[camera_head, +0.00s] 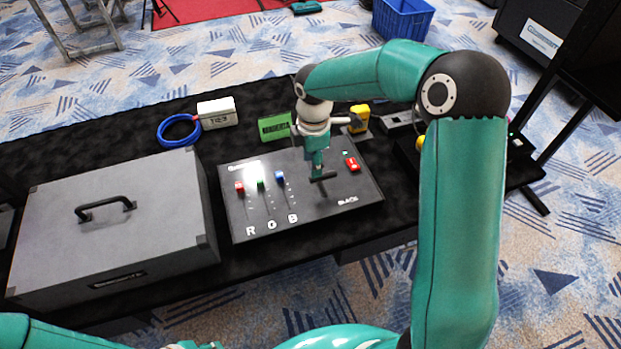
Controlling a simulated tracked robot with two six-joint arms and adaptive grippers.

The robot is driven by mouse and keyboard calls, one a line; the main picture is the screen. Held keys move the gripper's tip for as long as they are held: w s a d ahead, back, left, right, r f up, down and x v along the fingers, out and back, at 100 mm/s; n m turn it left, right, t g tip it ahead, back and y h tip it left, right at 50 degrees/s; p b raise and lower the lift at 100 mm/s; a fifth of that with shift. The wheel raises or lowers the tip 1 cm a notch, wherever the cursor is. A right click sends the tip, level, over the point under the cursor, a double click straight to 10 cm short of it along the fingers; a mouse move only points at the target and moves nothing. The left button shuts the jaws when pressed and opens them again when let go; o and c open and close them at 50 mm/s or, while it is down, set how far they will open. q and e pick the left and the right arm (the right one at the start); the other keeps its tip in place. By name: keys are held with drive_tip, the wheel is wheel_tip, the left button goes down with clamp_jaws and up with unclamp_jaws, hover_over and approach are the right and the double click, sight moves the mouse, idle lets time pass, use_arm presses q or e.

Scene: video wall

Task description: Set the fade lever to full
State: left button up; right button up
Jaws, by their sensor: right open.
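The dark control panel (235,192) lies on the black-covered table. It carries red (239,187), green (260,185) and blue (280,176) slider knobs above white letters, and a red button (352,164) above the word "BLACK". My right gripper (317,168) points down over the panel, between the blue slider and the red button, and is open. A dark crossbar (323,178) shows right at its fingertips; it looks like the fade lever's handle, but the gripper hides its stem and slot. I cannot tell whether they touch. My left gripper is out of view.
A large grey case (110,225) with a black handle stands left of the panel. Behind the panel are a green block (274,127), a white box (217,113), a blue cable coil (179,130) and a yellow object (359,117). My right arm covers the table's right part.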

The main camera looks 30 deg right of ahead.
sight(312, 181)
wheel_tip(312, 181, down, 8)
drive_tip(key=shift+r, duration=0.1)
idle(0.4)
clamp_jaws()
